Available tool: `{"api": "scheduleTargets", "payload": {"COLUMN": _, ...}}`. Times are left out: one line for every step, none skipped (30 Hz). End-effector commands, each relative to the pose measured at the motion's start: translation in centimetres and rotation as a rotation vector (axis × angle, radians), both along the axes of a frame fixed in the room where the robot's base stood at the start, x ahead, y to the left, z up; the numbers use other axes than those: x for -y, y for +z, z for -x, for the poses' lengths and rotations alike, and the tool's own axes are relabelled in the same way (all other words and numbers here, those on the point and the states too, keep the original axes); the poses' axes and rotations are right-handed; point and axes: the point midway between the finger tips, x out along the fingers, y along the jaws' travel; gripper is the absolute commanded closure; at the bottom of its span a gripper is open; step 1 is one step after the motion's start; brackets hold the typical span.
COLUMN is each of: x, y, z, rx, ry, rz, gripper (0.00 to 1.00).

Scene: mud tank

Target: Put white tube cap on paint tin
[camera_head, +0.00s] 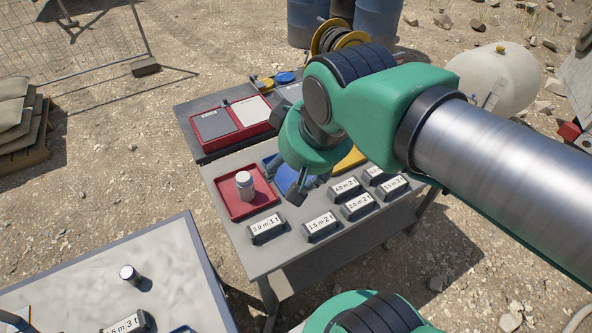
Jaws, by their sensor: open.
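A small whitish cylinder with a white top (245,185) stands upright in a red tray (262,206) on the grey table; I cannot tell whether it is the tube with the white cap. A smaller pale cylinder with a dark side (128,274) stands on the lower-left table. I cannot pick out a paint tin for certain. My gripper (297,192) hangs over the grey table, right of the red tray, mostly hidden behind my green wrist. Its visible dark finger holds nothing that I can see; it is open.
Several labelled dark blocks (321,227) line the table front and right. A blue tray (270,162) and a yellow one (350,159) are partly behind my arm. A red case (231,124) lies behind. The lower-left table (90,265) has much bare surface.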

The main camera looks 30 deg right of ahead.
Motion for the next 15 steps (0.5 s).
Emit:
{"api": "scheduleTargets", "payload": {"x": 0.0, "y": -0.1, "z": 0.8, "rx": 0.011, "ry": 0.008, "rz": 0.004, "gripper": 0.38}}
{"api": "scheduleTargets", "payload": {"x": 0.0, "y": -0.2, "z": 1.2, "rx": 0.014, "ry": 0.011, "rz": 0.006, "gripper": 0.38}}
{"api": "scheduleTargets", "payload": {"x": 0.0, "y": -0.2, "z": 1.6, "rx": 0.018, "ry": 0.016, "rz": 0.009, "gripper": 0.38}}
{"api": "scheduleTargets", "payload": {"x": 0.0, "y": -0.2, "z": 1.8, "rx": 0.022, "ry": 0.018, "rz": 0.01, "gripper": 0.38}}
{"api": "scheduleTargets", "payload": {"x": 0.0, "y": -0.3, "z": 2.0, "rx": 0.023, "ry": 0.02, "rz": 0.011, "gripper": 0.38}}
{"api": "scheduleTargets", "payload": {"x": 0.0, "y": -0.3, "z": 2.1, "rx": 0.025, "ry": 0.023, "rz": 0.012, "gripper": 0.38}}
{"api": "scheduleTargets", "payload": {"x": 0.0, "y": -0.4, "z": 2.2, "rx": 0.025, "ry": 0.024, "rz": 0.013, "gripper": 0.38}}
{"api": "scheduleTargets", "payload": {"x": 0.0, "y": -0.4, "z": 2.3, "rx": 0.025, "ry": 0.025, "rz": 0.013, "gripper": 0.38}}
{"api": "scheduleTargets", "payload": {"x": 0.0, "y": -0.4, "z": 2.3, "rx": 0.025, "ry": 0.026, "rz": 0.014, "gripper": 0.38}}
{"api": "scheduleTargets", "payload": {"x": 0.0, "y": -0.4, "z": 2.3, "rx": 0.025, "ry": 0.026, "rz": 0.014, "gripper": 0.38}}
{"api": "scheduleTargets", "payload": {"x": 0.0, "y": -0.4, "z": 2.3, "rx": 0.025, "ry": 0.026, "rz": 0.014, "gripper": 0.38}}
{"api": "scheduleTargets", "payload": {"x": 0.0, "y": -0.4, "z": 2.3, "rx": 0.025, "ry": 0.026, "rz": 0.014, "gripper": 0.38}}
{"api": "scheduleTargets", "payload": {"x": 0.0, "y": -0.4, "z": 2.3, "rx": 0.025, "ry": 0.026, "rz": 0.014, "gripper": 0.38}}
{"api": "scheduleTargets", "payload": {"x": 0.0, "y": -0.4, "z": 2.3, "rx": 0.025, "ry": 0.026, "rz": 0.014, "gripper": 0.38}}
{"api": "scheduleTargets", "payload": {"x": 0.0, "y": -0.4, "z": 2.3, "rx": 0.025, "ry": 0.025, "rz": 0.013, "gripper": 0.38}}
